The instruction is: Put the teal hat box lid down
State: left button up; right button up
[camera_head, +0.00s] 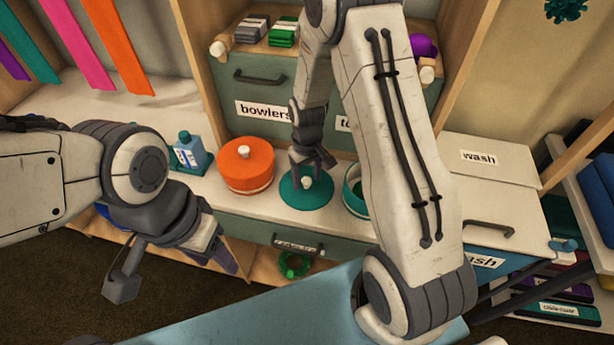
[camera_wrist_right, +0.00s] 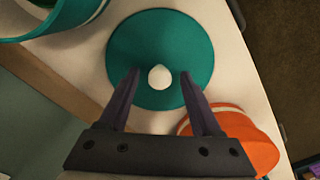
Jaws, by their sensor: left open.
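The teal hat box lid (camera_head: 290,195) is a flat round disc with a white knob, and it appears to lie flat on the white counter. It also shows in the right wrist view (camera_wrist_right: 140,40). My right gripper (camera_head: 308,174) is over the lid, pointing down. In the right wrist view my right gripper (camera_wrist_right: 158,74) is open, with a finger on each side of the white knob (camera_wrist_right: 159,77) and gaps between. The open teal hat box (camera_head: 349,197) stands right of the lid, partly hidden by my right arm. My left gripper (camera_head: 176,278) is open and empty at the lower left.
An orange hat box (camera_head: 245,168) stands close left of the lid, with a blue bottle (camera_head: 188,152) beyond it. A drawer labelled bowlers (camera_head: 270,90) is behind. A box labelled wash (camera_head: 490,190) stands at the right. The counter's front edge is just before the lid.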

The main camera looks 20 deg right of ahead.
aim_at(307, 180)
notch_tip(307, 180, up, 12)
jog(key=s+a+r+n, duration=0.2)
jog(key=s+a+r, duration=0.3)
jog(key=s+a, duration=0.45)
jog(key=s+a+r+n, duration=0.1)
jog(key=s+a, duration=0.1)
jog(key=s, duration=0.5)
jog(key=s+a+r+n+y, duration=0.1)
jog(key=s+a+n, duration=0.1)
jog(key=s, duration=0.5)
jog(key=shift+s+a+r, duration=0.15)
jog(key=shift+a+r, duration=0.15)
